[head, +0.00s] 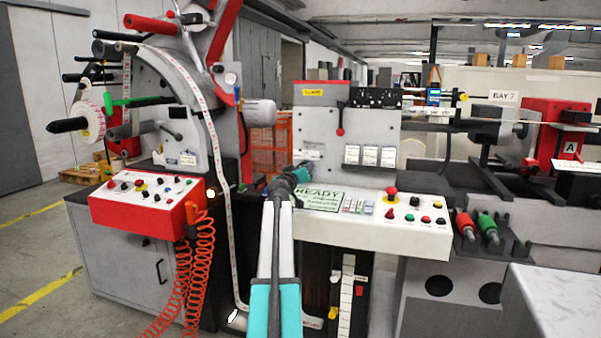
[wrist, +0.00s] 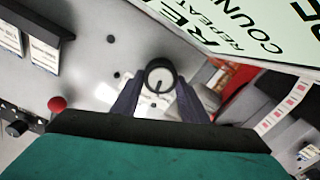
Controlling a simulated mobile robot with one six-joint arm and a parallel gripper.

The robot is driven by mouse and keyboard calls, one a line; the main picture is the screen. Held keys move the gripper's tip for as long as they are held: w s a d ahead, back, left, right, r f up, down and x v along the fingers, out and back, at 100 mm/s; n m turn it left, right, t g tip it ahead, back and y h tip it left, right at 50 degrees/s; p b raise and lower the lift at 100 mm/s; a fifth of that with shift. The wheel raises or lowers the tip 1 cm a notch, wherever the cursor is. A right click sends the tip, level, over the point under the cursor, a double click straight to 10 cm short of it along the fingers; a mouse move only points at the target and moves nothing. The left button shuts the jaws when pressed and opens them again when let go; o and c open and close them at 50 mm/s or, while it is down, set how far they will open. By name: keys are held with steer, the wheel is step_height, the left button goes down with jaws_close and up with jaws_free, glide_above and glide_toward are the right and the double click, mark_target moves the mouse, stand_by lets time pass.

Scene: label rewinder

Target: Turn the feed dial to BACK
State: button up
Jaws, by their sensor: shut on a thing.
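The feed dial (wrist: 160,76) is a round knob with a dark rim and a pale face in the wrist view. A short dark mark on its face points toward the bottom of that picture. My gripper (wrist: 160,94) has one dark finger on each side of the dial and is shut on it. A pale plate with small print lies partly behind the dial and fingers; I cannot read its words. In the head view my gripper (head: 303,170) is at the machine's grey front panel, left of centre, and the dial is not clearly seen there.
The READY display (head: 318,199) is close by, also large in the wrist view (wrist: 240,30). A button console (head: 425,238) juts out below right. The label web (head: 222,180) runs down at left.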

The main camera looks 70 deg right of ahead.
steer(key=n, duration=0.5)
steer(key=shift+s+d, duration=0.1)
steer(key=shift+s, duration=0.05)
steer(key=shift+f+n, duration=0.1)
steer(key=shift+n, duration=0.2)
steer(key=o, duration=1.1)
steer(key=shift+s, duration=0.1)
steer(key=shift+w, duration=0.2)
